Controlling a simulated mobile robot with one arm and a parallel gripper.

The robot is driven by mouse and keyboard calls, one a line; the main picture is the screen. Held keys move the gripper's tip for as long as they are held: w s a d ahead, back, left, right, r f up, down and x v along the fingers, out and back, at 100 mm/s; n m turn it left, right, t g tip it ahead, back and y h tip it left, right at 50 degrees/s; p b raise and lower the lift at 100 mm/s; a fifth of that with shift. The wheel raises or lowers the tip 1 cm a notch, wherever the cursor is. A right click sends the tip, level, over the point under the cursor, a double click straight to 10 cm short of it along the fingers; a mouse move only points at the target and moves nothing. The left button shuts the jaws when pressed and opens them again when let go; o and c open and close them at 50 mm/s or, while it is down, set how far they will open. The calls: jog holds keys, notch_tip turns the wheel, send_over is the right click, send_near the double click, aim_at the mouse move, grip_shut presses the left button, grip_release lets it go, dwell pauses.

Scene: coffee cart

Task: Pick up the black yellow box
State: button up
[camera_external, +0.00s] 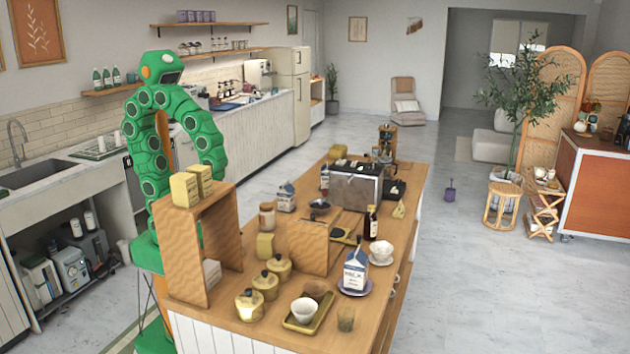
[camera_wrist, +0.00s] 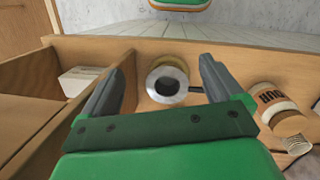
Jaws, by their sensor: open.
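My gripper (camera_wrist: 160,80) is open and empty in the wrist view, with grey fingers spread above the counter; in the external view its end is hidden behind the wooden shelf unit. Two yellow boxes (camera_external: 185,190) (camera_external: 200,179) stand on top of that shelf unit. In the wrist view a round container (camera_wrist: 167,84) with a metal rim and dark middle shows between my fingers; no yellow box is clear there.
The wooden shelf unit (camera_external: 178,251) has upright panels close to my arm. A white box (camera_wrist: 80,82) lies left of my fingers and a labelled jar (camera_wrist: 275,102) right. Several yellow canisters (camera_external: 265,284), a tray (camera_external: 312,322) and a milk carton (camera_external: 355,271) fill the counter's front.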

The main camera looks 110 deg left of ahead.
jog(key=f, duration=0.1)
jog(key=n+t+h, duration=0.4)
jog(key=n+h, duration=0.8)
jog(key=n, duration=0.6)
send_near(264, 244)
jog(key=shift+d, duration=0.6)
jog(key=shift+w+a+f, duration=0.1)
jog(key=shift+w+f, duration=0.05)
jog(key=shift+f, duration=0.1)
jog(key=shift+x, duration=4)
